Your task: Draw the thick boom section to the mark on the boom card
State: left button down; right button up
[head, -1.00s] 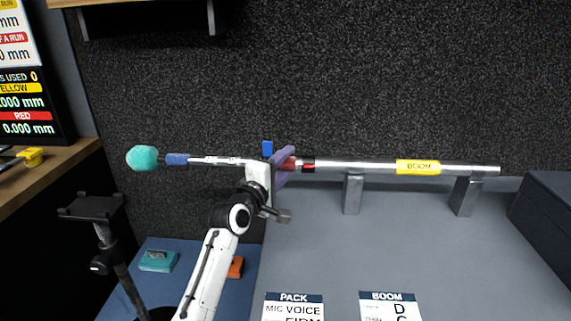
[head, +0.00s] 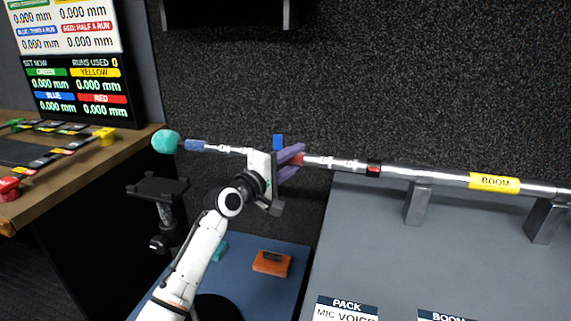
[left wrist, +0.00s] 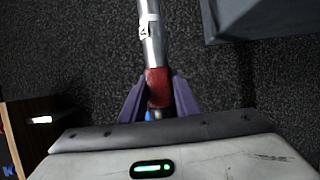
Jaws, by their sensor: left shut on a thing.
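The boom's silver main tube (head: 450,180), with a yellow BOOM label (head: 494,183), lies across the back of the grey bench. A dark and red collar (head: 373,170) marks its left end. A bare silver section with dark marks (head: 340,163) runs from there to a red collar (head: 310,160). My left gripper (head: 290,160) is shut around this red collar, which shows between its purple fingers in the left wrist view (left wrist: 157,88). A thinner section (head: 228,150), a blue collar (head: 194,145) and a teal foam tip (head: 166,141) extend left. The boom card (head: 447,315) is mostly cut off.
Two grey supports (head: 418,204) hold the tube. A PACK card (head: 347,308) lies on the bench. A dark stand (head: 158,187), an orange box (head: 271,262) and a wooden desk with a readout screen (head: 80,85) are at left.

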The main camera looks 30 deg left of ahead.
dwell(0.3)
pick_arm(q)
jog(key=c, duration=1.4)
grip_release()
jog(key=shift+o, duration=0.2)
jog(key=s+p, duration=0.1)
jog(key=s, duration=0.9)
jog(key=shift+s+a, duration=0.15)
jog(key=shift+a, duration=0.3)
